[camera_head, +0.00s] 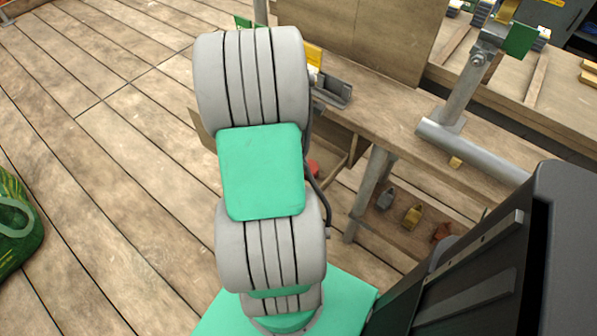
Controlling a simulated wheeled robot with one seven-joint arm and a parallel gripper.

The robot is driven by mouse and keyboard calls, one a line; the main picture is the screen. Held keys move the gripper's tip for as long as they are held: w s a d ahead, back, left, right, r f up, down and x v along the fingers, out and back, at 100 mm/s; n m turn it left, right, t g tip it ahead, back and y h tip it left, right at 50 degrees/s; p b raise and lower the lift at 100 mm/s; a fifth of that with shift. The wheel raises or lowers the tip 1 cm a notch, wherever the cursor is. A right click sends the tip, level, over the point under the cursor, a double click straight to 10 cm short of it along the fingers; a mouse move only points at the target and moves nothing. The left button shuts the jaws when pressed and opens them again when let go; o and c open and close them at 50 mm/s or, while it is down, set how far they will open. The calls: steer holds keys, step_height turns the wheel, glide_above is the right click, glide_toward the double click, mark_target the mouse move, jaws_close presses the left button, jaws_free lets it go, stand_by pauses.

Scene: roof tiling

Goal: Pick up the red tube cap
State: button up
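A small red piece (313,168) shows just right of my arm, mostly hidden behind it; I cannot tell whether it is the red tube cap. A reddish-brown piece (441,232) lies on the lower shelf under the bench, at the right end of a row with a yellow piece (412,214) and a grey piece (386,198). My arm fills the middle of the view with its grey and green links. My gripper does not show.
A wooden bench (400,125) runs along the right, with a grey metal tube (475,151) and an upright post (463,88) on it. A dark grey bracket (333,90) sits by my arm. A green bag (14,225) lies at the left. The plank floor (110,150) between is clear.

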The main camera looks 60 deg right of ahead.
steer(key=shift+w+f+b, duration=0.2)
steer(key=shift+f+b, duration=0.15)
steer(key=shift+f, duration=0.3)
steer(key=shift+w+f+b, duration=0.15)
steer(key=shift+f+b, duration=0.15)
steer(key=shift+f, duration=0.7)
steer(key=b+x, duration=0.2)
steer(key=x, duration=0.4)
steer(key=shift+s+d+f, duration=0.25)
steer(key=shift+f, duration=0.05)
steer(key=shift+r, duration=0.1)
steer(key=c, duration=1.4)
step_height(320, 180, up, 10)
steer(key=p, duration=0.2)
steer(key=shift+p, duration=0.35)
